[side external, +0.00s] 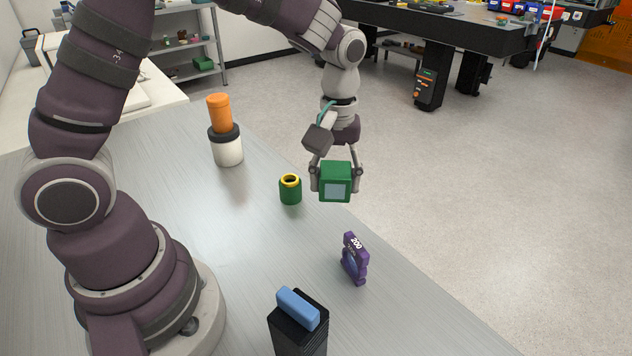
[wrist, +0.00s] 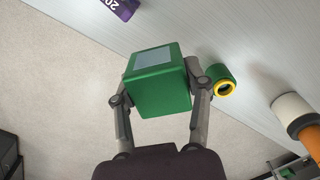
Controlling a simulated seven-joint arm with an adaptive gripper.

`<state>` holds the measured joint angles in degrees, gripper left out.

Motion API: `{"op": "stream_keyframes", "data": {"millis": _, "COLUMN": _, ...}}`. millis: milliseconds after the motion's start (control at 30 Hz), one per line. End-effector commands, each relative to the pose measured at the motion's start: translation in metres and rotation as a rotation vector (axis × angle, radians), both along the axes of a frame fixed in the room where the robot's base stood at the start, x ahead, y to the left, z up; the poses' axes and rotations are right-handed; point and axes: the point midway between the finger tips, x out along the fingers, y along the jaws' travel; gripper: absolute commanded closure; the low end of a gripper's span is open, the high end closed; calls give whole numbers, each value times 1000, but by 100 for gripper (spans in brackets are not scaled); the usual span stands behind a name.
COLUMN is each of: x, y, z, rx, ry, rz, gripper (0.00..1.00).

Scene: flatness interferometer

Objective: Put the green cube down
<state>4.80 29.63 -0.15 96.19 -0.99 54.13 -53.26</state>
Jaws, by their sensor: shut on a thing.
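The green cube (side external: 336,179) has a pale grey-blue square on one face. My gripper (side external: 336,176) is shut on it, one finger on each side, and holds it up in the air near the table's far right edge. In the wrist view the green cube (wrist: 160,85) sits between the two fingers of my gripper (wrist: 158,98). Part of the table and part of the floor show behind it there. How high the cube is above the table is hard to tell.
On the grey table (side external: 190,275) stand a green cylinder with a yellow ring (side external: 290,190), a white jar (side external: 228,148) with an orange piece (side external: 218,112) on top, a purple block marked 200 (side external: 354,259), and a black block (side external: 299,328) with a blue piece (side external: 298,308) on it.

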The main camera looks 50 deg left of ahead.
Motion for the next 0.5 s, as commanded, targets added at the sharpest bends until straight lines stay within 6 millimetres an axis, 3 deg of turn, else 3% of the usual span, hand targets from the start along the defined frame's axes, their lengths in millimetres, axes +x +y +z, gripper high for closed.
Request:
{"op": "stream_keyframes", "data": {"millis": 33, "x": 0, "y": -35, "z": 0, "rx": -1, "ry": 1, "rz": -89, "gripper": 92}}
{"op": "stream_keyframes", "data": {"millis": 100, "x": -6, "y": -79, "z": 0, "rx": -2, "ry": 0, "rz": -194, "gripper": 92}}
{"op": "stream_keyframes", "data": {"millis": 200, "x": -23, "y": -132, "z": 0, "rx": -4, "ry": 0, "rz": -317, "gripper": 92}}
{"op": "stream_keyframes", "data": {"millis": 333, "x": -45, "y": -173, "z": 0, "rx": -7, "ry": 2, "rz": -420, "gripper": 92}}
{"op": "stream_keyframes", "data": {"millis": 433, "x": -55, "y": -187, "z": -2, "rx": -8, "ry": 3, "rz": -457, "gripper": 92}}
{"op": "stream_keyframes", "data": {"millis": 500, "x": -58, "y": -190, "z": -14, "rx": -5, "ry": 6, "rz": -465, "gripper": 92}}
